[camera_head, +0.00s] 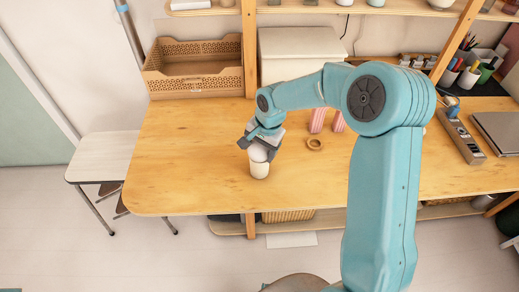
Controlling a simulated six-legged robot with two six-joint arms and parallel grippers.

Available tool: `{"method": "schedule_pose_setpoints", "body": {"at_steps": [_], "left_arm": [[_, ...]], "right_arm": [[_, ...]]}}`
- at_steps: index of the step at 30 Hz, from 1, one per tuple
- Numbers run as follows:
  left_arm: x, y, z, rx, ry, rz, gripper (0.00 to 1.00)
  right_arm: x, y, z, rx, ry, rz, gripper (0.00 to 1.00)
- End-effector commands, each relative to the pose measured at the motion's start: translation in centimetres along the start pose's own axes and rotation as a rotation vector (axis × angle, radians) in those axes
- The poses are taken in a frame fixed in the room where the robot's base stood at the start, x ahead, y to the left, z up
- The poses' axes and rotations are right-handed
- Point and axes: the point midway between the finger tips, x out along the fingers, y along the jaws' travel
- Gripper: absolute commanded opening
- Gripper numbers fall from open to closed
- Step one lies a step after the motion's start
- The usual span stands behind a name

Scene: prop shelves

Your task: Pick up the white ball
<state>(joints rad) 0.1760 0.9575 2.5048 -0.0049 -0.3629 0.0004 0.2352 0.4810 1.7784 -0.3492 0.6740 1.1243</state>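The white ball (259,153) is at the mouth of a small cream cup (259,170) on the wooden table. I cannot tell if the ball rests on the cup or hangs just above it. My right gripper (258,148) points down at the ball, with its dark fingers on either side of it. Whether the fingers press on the ball is too small to tell. My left gripper is not in view.
A wooden ring (315,144) and pink objects (317,121) are right of the cup. A perforated tan crate (193,84) and a white box (290,66) stand at the back. A laptop (498,130) lies far right. The table's left part is clear.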

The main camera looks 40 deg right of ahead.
Motion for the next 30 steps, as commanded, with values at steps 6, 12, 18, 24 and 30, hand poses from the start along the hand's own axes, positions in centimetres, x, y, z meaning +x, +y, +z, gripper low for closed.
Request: {"method": "schedule_pose_setpoints", "body": {"at_steps": [6,12,18,24,30], "left_arm": [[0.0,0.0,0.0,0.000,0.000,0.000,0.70],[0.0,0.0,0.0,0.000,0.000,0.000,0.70],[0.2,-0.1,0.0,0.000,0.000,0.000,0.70],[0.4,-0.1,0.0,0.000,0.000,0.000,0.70],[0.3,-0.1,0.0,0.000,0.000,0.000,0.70]], "right_arm": [[0.0,0.0,0.0,0.000,0.000,0.000,0.43],[-0.4,-0.1,0.0,0.000,0.001,-0.001,0.43],[-2.9,-0.6,0.0,0.000,0.003,-0.005,0.43],[-8.6,-1.8,-0.1,0.000,0.005,-0.009,0.43],[-14.6,-2.9,0.0,-0.001,0.003,-0.007,0.43]]}}
